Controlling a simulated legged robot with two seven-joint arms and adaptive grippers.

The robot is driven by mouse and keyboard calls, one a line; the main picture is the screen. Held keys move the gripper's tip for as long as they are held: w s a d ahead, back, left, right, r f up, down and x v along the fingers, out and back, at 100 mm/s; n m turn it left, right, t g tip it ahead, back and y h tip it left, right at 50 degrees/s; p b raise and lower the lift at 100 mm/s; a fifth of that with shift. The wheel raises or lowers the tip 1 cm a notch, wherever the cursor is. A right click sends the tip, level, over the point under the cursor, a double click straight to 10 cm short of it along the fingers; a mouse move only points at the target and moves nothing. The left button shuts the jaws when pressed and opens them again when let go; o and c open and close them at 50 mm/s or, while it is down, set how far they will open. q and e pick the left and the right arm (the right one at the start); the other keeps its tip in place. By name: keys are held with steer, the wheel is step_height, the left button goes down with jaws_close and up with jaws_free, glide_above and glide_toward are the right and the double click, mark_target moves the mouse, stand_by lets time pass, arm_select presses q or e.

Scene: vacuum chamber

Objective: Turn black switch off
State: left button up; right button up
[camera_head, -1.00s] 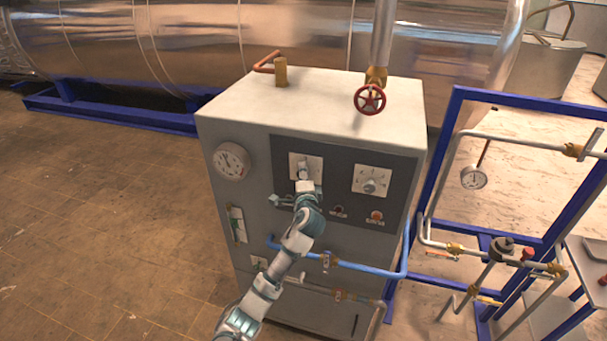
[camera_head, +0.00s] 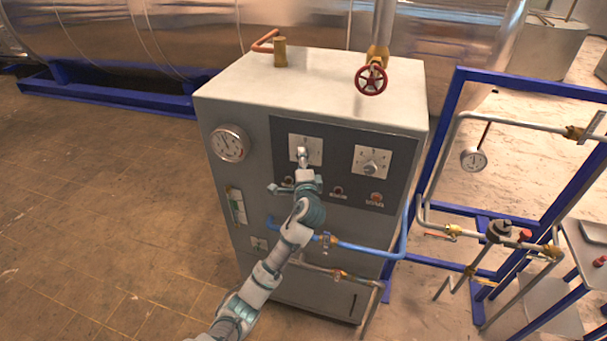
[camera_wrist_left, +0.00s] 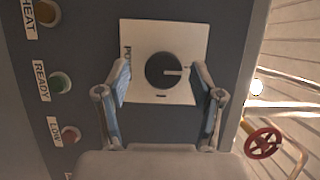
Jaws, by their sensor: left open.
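The black switch is a round black knob (camera_wrist_left: 163,71) with a white pointer line, on a white plate (camera_wrist_left: 190,36) partly lettered "PO". In the wrist view the line points right. In the head view the plate (camera_head: 294,146) is the left one of two on the dark panel, and my gripper partly covers the knob. My left gripper (camera_head: 290,171) is open in front of it. In the wrist view my left gripper (camera_wrist_left: 162,82) has one finger on each side of the knob, with gaps between. I cannot tell whether it touches the plate. My right gripper is not in view.
A second dial (camera_head: 371,168) is to the right. Indicator lights, including a green one (camera_wrist_left: 60,84), are below the knob's plate. A round gauge (camera_head: 230,143) is at left, a red valve wheel (camera_head: 371,81) above, and a blue pipe (camera_head: 365,249) below.

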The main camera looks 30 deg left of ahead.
arm_select(q)
steer(key=v, duration=0.9)
steer(key=shift+a+f, duration=0.1)
